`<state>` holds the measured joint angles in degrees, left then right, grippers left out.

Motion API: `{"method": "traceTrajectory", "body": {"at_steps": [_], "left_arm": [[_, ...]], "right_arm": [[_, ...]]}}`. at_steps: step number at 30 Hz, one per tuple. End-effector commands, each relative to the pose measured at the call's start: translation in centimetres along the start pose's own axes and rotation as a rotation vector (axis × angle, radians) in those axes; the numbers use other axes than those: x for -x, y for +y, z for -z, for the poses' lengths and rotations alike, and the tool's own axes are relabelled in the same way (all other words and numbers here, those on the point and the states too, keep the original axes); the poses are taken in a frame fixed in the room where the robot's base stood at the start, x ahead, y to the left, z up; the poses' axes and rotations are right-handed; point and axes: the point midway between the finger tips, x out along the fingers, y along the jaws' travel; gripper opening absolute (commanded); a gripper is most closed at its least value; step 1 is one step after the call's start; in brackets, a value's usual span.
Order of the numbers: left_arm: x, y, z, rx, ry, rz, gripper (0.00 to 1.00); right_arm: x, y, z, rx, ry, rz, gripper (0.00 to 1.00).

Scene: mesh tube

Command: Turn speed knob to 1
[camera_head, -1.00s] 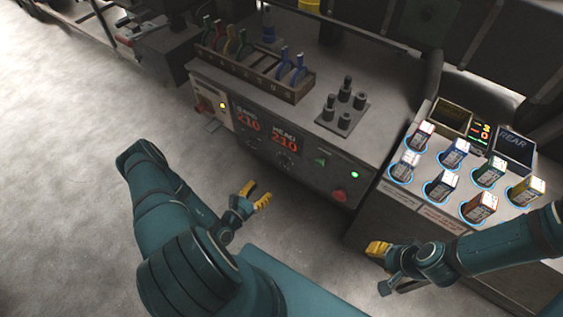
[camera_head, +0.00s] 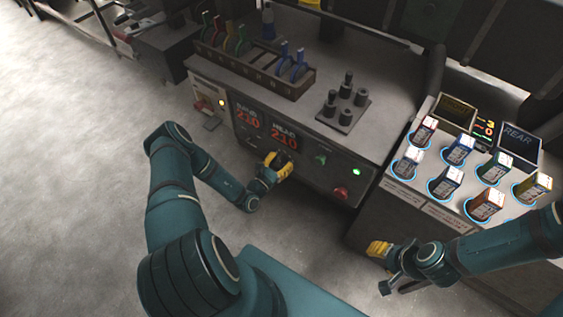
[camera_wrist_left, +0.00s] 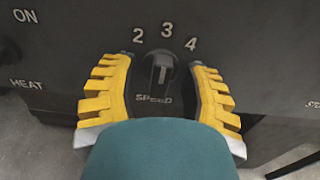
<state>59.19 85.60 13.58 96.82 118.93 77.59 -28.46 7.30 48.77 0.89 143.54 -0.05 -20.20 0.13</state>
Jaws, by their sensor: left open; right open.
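The speed knob (camera_wrist_left: 162,72) is a dark dial on the black panel in the left wrist view, with "SPEED" printed below it and the numbers 2, 3 and 4 above. Its grip stands roughly upright, toward the 3. The number 1 is not visible. My left gripper (camera_head: 277,165) is at the front panel in the head view. In the wrist view its yellow fingers (camera_wrist_left: 163,82) are open, one on each side of the knob; contact cannot be told. My right gripper (camera_head: 382,262) is open and empty in front of the right-hand cabinet.
The machine front carries two red "210" displays (camera_head: 284,137), a green knob (camera_head: 320,159), a green light (camera_head: 357,172) and a red button (camera_head: 341,193). Boxes in lit sockets (camera_head: 445,183) stand at the right. Floor at left is clear.

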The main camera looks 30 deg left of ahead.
Motion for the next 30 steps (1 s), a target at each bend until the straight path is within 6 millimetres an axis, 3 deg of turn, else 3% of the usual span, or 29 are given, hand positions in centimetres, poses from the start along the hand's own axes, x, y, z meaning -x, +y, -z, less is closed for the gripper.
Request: {"method": "traceTrajectory", "body": {"at_steps": [9, 10, 13, 14, 30], "left_arm": [[-0.26, 0.01, -0.04, 0.0, 0.0, 0.0, 0.46], [-0.25, 0.02, -0.03, 0.0, 0.0, 0.0, 0.42], [-0.24, 0.02, -0.03, 0.0, 0.0, 0.0, 0.07], [-0.24, 0.02, -0.03, 0.0, 0.0, 0.0, 0.0], [-0.29, 0.04, -0.02, 0.028, 0.0, -0.002, 0.0]], "right_arm": [[-0.02, 0.0, 0.03, 0.0, 0.001, 0.0, 0.47], [-0.02, 0.0, 0.03, 0.0, 0.001, 0.0, 0.47], [-0.02, 0.0, 0.03, 0.0, 0.001, 0.0, 0.47], [-0.02, 0.0, 0.02, 0.0, 0.001, 0.0, 0.47], [-0.05, 0.02, 0.02, 0.0, 0.001, 0.0, 0.47]]}}
